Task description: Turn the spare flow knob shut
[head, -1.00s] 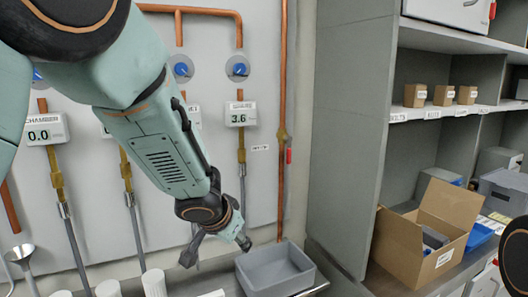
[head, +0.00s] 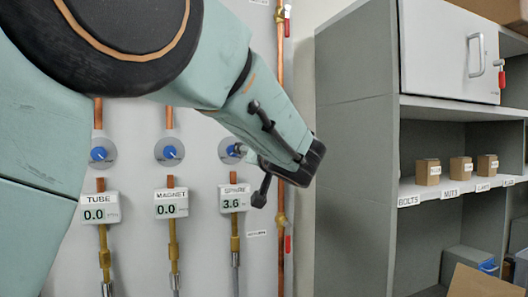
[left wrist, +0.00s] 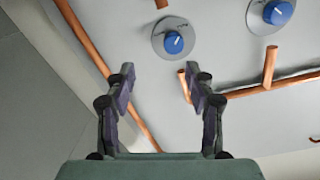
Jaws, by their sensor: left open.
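The spare flow knob is a blue knob on a round grey plate (head: 230,151), above the right-hand meter (head: 234,198) reading 3.6. In the left wrist view the spare knob (left wrist: 174,42) shows clearly, with a white pointer mark. My left gripper (left wrist: 160,75) is open and empty. Its fingers point at the panel, and the knob appears beyond the tips, slightly above the gap between them. No contact is visible. My right gripper is out of view.
The tube knob (head: 98,153) and magnet knob (head: 170,151) sit left of the spare one, above meters reading 0.0. A grey shelf unit (head: 355,150) with small boxes (head: 428,172) stands at right.

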